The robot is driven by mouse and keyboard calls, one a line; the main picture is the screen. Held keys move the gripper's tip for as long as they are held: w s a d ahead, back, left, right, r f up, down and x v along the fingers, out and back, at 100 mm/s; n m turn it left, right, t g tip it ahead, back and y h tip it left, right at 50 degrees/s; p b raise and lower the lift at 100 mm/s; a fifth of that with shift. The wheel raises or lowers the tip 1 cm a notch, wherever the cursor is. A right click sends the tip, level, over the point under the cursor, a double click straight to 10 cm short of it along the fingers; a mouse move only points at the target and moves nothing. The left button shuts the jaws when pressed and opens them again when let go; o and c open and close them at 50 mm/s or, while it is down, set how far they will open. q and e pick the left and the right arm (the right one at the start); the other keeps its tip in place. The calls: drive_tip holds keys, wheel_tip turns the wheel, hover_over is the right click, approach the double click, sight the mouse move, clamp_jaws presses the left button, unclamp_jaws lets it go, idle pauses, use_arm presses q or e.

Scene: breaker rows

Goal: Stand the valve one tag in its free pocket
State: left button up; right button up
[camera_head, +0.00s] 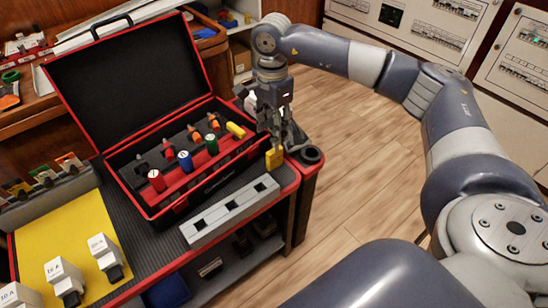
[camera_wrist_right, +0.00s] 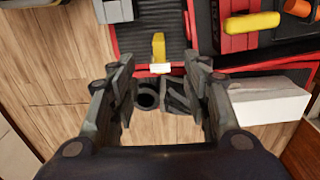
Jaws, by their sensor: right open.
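A small yellow piece (camera_head: 274,158), perhaps the valve one tag, is at the bench's right edge. In the right wrist view the yellow piece (camera_wrist_right: 159,45) has a white end; I cannot read any label. My right gripper (camera_head: 285,138) points down close to it. In the wrist view the right gripper (camera_wrist_right: 163,95) is open, with nothing between its fingers and the yellow piece ahead of them. A grey rail (camera_head: 205,228) with several square dark pockets lies in front of the toolbox. More coloured tags (camera_head: 42,172) stand in a rack at far left. My left gripper is not in view.
An open red-and-black toolbox (camera_head: 150,212) holding coloured handled tools stands behind the rail. Breaker blocks (camera_head: 62,272) stand on a yellow mat (camera_head: 45,228) at front left. A black ring (camera_head: 311,155) sits at the bench's right edge. Wooden floor (camera_head: 350,185) is clear on the right.

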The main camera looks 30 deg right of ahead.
sight(274, 154)
drive_tip(key=f, duration=0.3)
drive_tip(key=f+b, duration=0.1)
drive_tip(key=shift+d+f, duration=0.2)
drive_tip(key=shift+d, duration=0.1)
drive_tip(key=shift+f, duration=0.5)
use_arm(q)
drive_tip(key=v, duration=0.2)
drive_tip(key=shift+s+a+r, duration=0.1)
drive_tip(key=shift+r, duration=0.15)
use_arm(e)
clamp_jaws()
